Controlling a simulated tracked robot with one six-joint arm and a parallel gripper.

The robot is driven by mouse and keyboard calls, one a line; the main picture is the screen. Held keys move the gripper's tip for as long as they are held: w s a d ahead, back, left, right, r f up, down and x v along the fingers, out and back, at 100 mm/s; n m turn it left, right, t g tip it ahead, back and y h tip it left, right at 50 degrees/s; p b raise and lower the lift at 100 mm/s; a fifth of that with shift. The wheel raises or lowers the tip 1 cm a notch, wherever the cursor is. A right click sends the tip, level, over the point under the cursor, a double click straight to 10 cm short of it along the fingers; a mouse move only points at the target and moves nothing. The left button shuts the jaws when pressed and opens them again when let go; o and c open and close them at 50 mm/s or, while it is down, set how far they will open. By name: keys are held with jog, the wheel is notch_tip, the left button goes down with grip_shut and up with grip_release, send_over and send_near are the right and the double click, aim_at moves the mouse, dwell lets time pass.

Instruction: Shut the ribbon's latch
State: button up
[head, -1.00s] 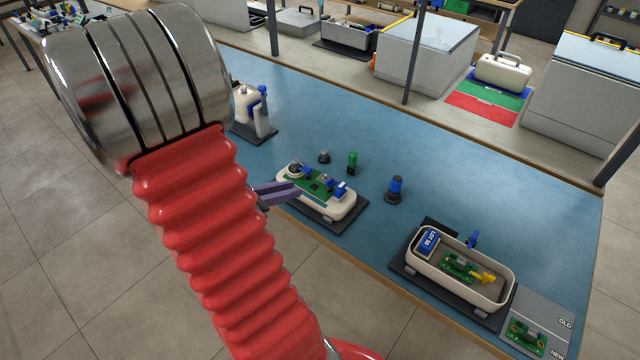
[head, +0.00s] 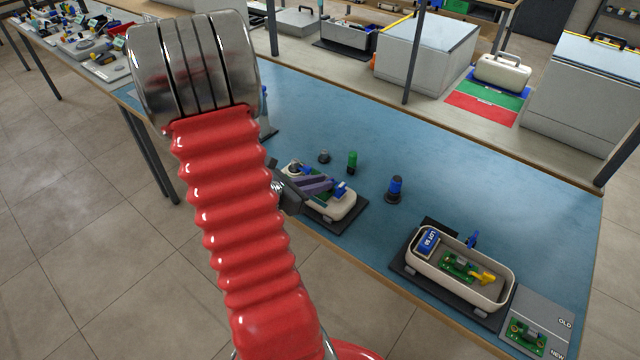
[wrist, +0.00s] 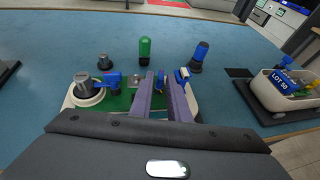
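A cream monitor housing (head: 340,209) holds a green circuit board on a dark pad; the board also shows in the wrist view (wrist: 119,101). A blue lever-like part (head: 341,189) stands at the housing's right end. Another blue part (wrist: 113,78) is left of the fingers beside a grey knob (wrist: 83,84). Which part is the ribbon's latch is unclear.
A green-capped post (head: 352,162), a blue-capped post (head: 395,189) and a short grey knob (head: 324,156) stand behind the housing. A cream bin (head: 416,262) labelled LOT 50 is at right, beside an OLD/NEW plate (head: 551,313).

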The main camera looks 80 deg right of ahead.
jog(key=shift+s+d+f, duration=0.15)
jog(key=shift+s+d, duration=0.05)
jog(key=shift+d, duration=0.05)
grip_shut()
